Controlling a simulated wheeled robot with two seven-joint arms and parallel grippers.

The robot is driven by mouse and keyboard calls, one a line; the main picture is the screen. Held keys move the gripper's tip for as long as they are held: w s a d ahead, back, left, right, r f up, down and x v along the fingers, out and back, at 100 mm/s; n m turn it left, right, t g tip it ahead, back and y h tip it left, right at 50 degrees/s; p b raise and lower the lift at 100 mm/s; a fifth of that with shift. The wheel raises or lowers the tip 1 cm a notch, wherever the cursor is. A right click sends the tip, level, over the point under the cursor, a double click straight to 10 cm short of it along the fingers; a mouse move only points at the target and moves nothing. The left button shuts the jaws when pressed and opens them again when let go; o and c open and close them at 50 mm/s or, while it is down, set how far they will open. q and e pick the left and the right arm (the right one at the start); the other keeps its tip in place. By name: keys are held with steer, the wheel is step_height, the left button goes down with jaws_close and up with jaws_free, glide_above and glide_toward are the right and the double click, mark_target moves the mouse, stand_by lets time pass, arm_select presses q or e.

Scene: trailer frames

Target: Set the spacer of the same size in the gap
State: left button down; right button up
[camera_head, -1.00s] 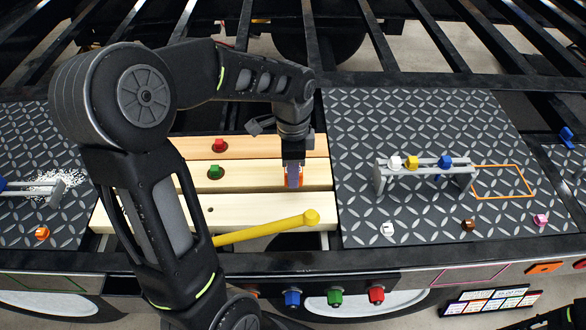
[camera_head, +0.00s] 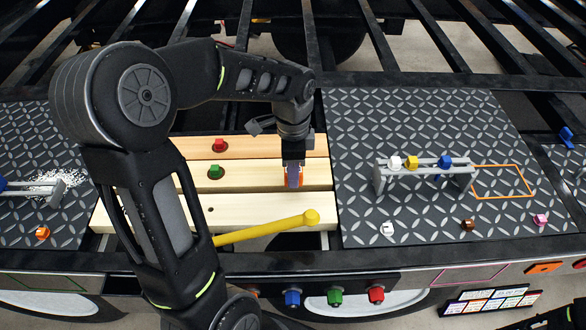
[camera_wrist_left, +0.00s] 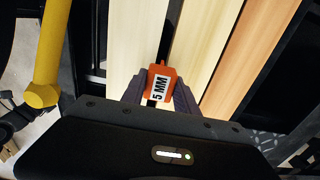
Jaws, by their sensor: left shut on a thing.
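My left gripper (camera_head: 293,182) is shut on an orange spacer over the wooden planks. In the left wrist view the orange spacer (camera_wrist_left: 162,80) carries a white "5 MM" label and sits between the two fingertips (camera_wrist_left: 160,95). A dark gap (camera_wrist_left: 173,40) runs between two pale planks and lines up with the spacer. I cannot tell whether the spacer's lower end is inside the gap or just above it. A red piece (camera_head: 219,146) and a green piece (camera_head: 215,172) stand on the planks.
A grey rack (camera_head: 425,174) with white, yellow and blue pieces stands on the right tread plate (camera_head: 390,115), beside an orange outline (camera_head: 503,195). Several small coloured pieces lie around the plates.

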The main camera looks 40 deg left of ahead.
arm_select(q)
steer(key=shift+f+b, duration=1.4)
steer(key=shift+f, duration=0.55)
steer(key=c, duration=0.9)
jaws_free()
steer(key=shift+o, duration=0.2)
step_height(320, 180, up, 7)
steer(key=shift+r, duration=0.45)
steer(key=shift+r, duration=0.1)
